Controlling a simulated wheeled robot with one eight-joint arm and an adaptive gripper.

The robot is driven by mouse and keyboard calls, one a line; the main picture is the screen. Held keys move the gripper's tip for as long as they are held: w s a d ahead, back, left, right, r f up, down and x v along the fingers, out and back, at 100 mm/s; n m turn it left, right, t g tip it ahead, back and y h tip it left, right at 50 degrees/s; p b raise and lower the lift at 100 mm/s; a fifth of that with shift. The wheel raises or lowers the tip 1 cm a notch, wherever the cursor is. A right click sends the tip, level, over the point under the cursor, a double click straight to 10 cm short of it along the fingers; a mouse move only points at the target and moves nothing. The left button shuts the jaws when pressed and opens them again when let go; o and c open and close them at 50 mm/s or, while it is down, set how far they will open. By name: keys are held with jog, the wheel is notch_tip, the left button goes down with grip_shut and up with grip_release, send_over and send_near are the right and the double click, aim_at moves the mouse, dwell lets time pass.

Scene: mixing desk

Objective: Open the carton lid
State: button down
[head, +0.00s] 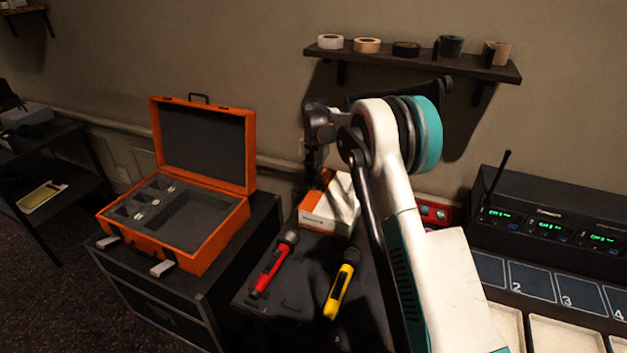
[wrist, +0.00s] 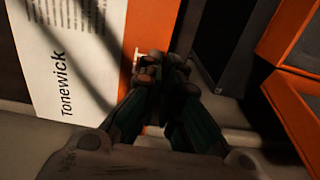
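The carton (head: 330,212) is a small white and orange box on the dark stand, left of my arm. Its top looks closed, though my gripper and arm cover part of it. In the wrist view the carton (wrist: 75,65) shows a white face lettered "Tonewick" beside an orange band. A small pale tab or mark (wrist: 136,58) shows on the orange part. My gripper (head: 317,172) points down at the carton's far left part. In the wrist view the gripper's (wrist: 162,70) fingertips are together beside the pale mark, over the orange part. I see nothing clearly held between them; contact is unclear.
A red microphone (head: 270,270) and a yellow microphone (head: 341,288) lie in front of the carton. An open orange case (head: 205,240) stands to the left. A shelf (head: 420,62) with tape rolls hangs above. A black receiver rack (head: 550,225) stands at the right.

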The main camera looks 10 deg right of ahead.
aim_at(331, 191)
jog(key=shift+s+d+r+y, duration=0.1)
jog(key=shift+d+r+y, duration=0.15)
jog(key=shift+r, duration=0.45)
jog(key=s+d+r+t+y+b, duration=0.1)
jog(key=s+d+r+t+y, duration=0.7)
jog(key=d, duration=0.6)
notch_tip(331, 191, up, 4)
jog(key=s+y, duration=0.2)
jog(key=y, duration=0.1)
jog(key=shift+s+t, duration=0.2)
jog(key=shift+t, duration=0.1)
jog(key=shift+y, duration=0.25)
jog(key=c, duration=1.8)
grip_release()
notch_tip(331, 191, up, 10)
